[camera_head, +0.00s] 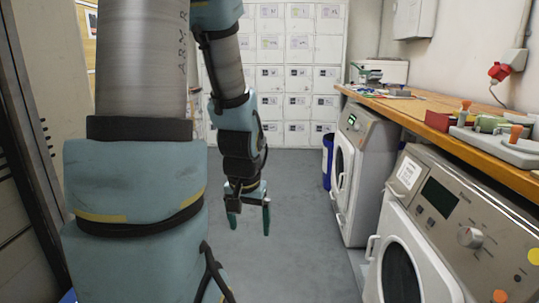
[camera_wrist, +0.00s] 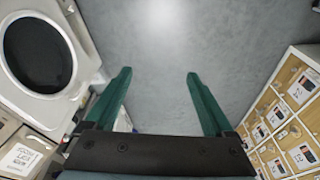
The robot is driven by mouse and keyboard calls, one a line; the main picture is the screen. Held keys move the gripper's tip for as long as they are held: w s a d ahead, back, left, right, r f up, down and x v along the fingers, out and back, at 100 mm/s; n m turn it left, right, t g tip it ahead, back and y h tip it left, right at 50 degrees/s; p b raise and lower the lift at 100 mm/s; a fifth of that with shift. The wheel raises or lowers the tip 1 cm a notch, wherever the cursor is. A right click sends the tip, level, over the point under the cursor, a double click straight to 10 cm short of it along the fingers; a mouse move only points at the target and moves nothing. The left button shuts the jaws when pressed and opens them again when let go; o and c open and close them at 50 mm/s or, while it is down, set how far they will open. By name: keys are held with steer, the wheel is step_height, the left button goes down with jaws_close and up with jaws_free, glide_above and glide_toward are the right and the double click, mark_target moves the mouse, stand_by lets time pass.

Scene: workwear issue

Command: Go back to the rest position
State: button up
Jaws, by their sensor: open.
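My gripper (camera_head: 249,216) hangs pointing down over the grey floor in the head view, to the left of the washing machines. Its two green fingers are spread apart with nothing between them. In the wrist view my gripper (camera_wrist: 158,82) also shows open, with only bare floor (camera_wrist: 155,45) between and beyond the fingers. My arm fills much of the left half of the head view.
Two front-loading machines, a near one (camera_head: 450,225) and a far one (camera_head: 362,170), stand along the right under a wooden worktop (camera_head: 430,104) bearing small items. A blue bin (camera_head: 327,160) stands beyond them. White lockers (camera_head: 300,75) line the back. The middle floor is clear.

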step_height(320, 180, up, 18)
steer(key=s+a+n+g+p, duration=0.1)
steer(key=s+a+p, duration=0.1)
steer(key=p, duration=1.3)
steer(key=shift+s+r+n+p, duration=0.15)
steer(key=shift+s+n+p, duration=0.15)
steer(key=shift+s+p, duration=0.15)
